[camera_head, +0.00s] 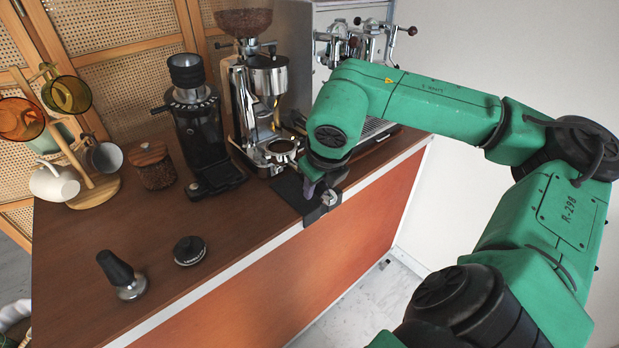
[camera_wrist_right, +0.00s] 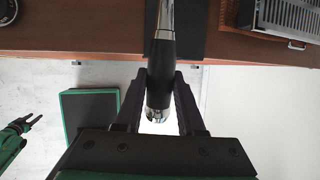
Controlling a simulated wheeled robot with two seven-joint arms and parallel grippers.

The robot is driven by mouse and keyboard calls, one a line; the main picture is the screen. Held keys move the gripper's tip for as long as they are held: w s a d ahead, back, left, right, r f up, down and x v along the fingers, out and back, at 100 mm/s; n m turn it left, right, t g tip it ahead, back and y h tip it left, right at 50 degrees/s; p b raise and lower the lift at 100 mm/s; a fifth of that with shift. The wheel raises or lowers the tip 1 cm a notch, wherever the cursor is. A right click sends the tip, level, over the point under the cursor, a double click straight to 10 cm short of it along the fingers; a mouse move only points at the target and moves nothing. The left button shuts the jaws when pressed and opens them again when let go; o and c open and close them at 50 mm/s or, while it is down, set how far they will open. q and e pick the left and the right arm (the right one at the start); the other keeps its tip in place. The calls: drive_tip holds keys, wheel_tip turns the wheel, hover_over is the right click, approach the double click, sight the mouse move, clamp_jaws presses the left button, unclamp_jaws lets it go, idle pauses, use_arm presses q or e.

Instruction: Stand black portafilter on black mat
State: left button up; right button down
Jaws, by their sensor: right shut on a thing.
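My right gripper (camera_head: 318,190) is at the counter's front edge, beside the black mat (camera_head: 286,186). In the right wrist view its fingers (camera_wrist_right: 160,92) are shut on the black portafilter's handle (camera_wrist_right: 160,72). The handle has a chrome end and a chrome neck (camera_wrist_right: 164,18); the neck reaches over the mat (camera_wrist_right: 190,35). My left gripper (camera_wrist_right: 24,123) shows small at the left of the wrist view.
A black grinder (camera_head: 198,130), a bean jar (camera_head: 152,166) and a mug tree (camera_head: 92,192) stand left. A tamper (camera_head: 121,274) and black disc (camera_head: 189,250) sit on the front-left counter.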

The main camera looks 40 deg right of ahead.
drive_tip(key=shift+s+a+f+b, duration=0.1)
drive_tip(key=shift+s+a+b, duration=0.25)
drive_tip(key=shift+s, duration=0.25)
drive_tip(key=shift+s+a, duration=0.25)
drive_tip(key=shift+s, duration=0.2)
use_arm(q)
drive_tip(key=shift+f, duration=0.75)
use_arm(e)
drive_tip(key=shift+r, duration=0.2)
use_arm(q)
drive_tip(key=shift+r, duration=0.1)
use_arm(e)
drive_tip(key=shift+r, duration=0.15)
drive_tip(key=shift+r+p, duration=1)
drive_tip(key=shift+r, duration=0.2)
drive_tip(key=shift+s+f+b, duration=0.1)
drive_tip(key=shift+f+b, duration=0.1)
drive_tip(key=shift+b, duration=0.25)
use_arm(q)
wheel_tip(320, 180, down, 12)
drive_tip(key=b, duration=1.2)
drive_tip(key=shift+r+b, duration=0.15)
drive_tip(key=shift+b, duration=0.15)
use_arm(e)
drive_tip(key=s, duration=1.2)
drive_tip(key=shift+s+r, duration=0.15)
drive_tip(key=shift+s, duration=0.25)
